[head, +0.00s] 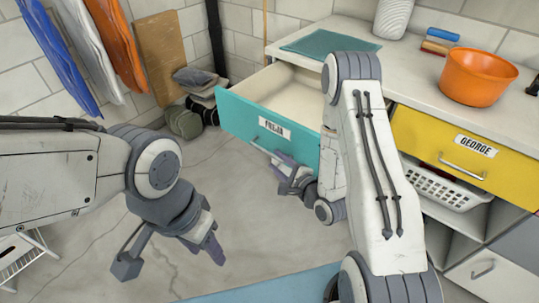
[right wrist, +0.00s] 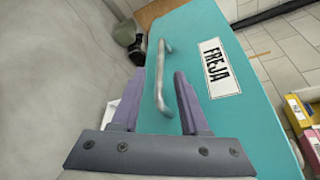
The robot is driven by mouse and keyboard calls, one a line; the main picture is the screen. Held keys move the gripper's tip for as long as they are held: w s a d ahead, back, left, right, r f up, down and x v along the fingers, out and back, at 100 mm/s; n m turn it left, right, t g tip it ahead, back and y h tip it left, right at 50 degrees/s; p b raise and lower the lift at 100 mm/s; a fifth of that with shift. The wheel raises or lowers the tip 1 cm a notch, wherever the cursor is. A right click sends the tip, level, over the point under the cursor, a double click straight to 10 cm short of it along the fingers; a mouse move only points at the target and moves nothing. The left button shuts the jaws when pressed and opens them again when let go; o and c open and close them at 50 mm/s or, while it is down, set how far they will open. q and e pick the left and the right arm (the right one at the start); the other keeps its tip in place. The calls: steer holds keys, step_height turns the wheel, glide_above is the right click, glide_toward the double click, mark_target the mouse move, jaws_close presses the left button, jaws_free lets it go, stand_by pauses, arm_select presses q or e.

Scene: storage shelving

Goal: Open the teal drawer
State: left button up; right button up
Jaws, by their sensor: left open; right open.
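The teal drawer (head: 236,117) labelled FREJA is pulled well out from the cabinet, and the visible part of its pale inside looks empty. Its front also shows in the right wrist view (right wrist: 235,120). My right gripper (head: 290,177) is open at the drawer front. In the right wrist view the metal handle (right wrist: 161,80) lies between the spread fingertips of that gripper (right wrist: 156,88); I cannot tell whether they touch it. My right arm hides the right part of the drawer. My left gripper (head: 170,257) is open and empty above the floor, left of the drawer.
A yellow drawer (head: 415,135) labelled GEORGE is shut, with a white basket (head: 440,187) below it. An orange bowl (head: 478,78) and a teal mat (head: 325,43) lie on the countertop. Folded dark items (head: 195,80) stand by the wall.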

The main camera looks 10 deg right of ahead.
steer(key=p+v, duration=0.2)
steer(key=v, duration=0.1)
steer(key=shift+s+d+r, duration=0.1)
steer(key=shift+s, duration=0.3)
steer(key=s+a+r+n+g+h+p, duration=0.1)
steer(key=a+r+n+g+h+p, duration=0.1)
steer(key=a+r+n+g+p, duration=1.1)
steer(key=s+r+n, duration=0.5)
steer(key=s, duration=0.3)
steer(key=s+r+n+g+h, duration=0.1)
steer(key=s+r+n, duration=0.3)
steer(key=s, duration=0.3)
steer(key=s+r+n+h+b, duration=0.1)
steer(key=s+r+n, duration=0.4)
steer(key=s, duration=0.3)
steer(key=shift+s+d+r+n+g, duration=0.3)
steer(key=shift+s+d+n+g, duration=0.1)
steer(key=shift+n, duration=0.1)
